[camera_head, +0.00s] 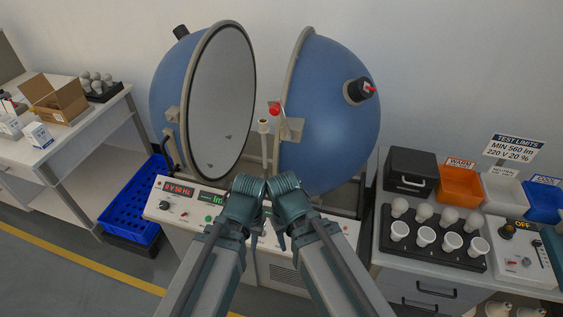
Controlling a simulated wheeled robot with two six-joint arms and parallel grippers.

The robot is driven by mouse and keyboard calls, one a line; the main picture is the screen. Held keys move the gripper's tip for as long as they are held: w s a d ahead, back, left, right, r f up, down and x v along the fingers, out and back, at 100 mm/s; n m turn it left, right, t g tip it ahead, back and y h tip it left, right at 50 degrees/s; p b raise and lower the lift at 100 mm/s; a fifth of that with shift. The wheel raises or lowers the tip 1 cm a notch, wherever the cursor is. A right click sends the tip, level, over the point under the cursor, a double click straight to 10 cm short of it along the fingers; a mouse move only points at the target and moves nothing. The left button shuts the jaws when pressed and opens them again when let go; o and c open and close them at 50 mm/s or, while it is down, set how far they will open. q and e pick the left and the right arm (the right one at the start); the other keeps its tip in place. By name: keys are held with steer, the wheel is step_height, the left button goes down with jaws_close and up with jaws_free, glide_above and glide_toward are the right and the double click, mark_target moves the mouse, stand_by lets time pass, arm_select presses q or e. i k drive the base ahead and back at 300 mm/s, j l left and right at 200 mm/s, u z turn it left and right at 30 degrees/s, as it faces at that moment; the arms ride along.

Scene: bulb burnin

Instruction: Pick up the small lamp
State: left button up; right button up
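Several white bulbs sit in a black tray (440,258) on the right bench. The back row holds round bulbs, such as one round bulb (449,216). The front row holds flat-faced bulbs, such as one flat-faced bulb (425,238). I cannot tell which one is the small lamp. More bulbs (96,80) stand in a dark tray on the left table. My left gripper (246,190) and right gripper (284,188) are close together before the open sphere, away from all bulbs. Their fingers are not clear.
The open blue sphere (335,120) has a central post (264,140) above a control panel (170,200). The right bench carries a black box (411,170), an orange bin (460,186) and a switch panel (515,262). A blue crate (135,210) stands left.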

mark_target(453, 240)
steer(key=z, duration=1.8)
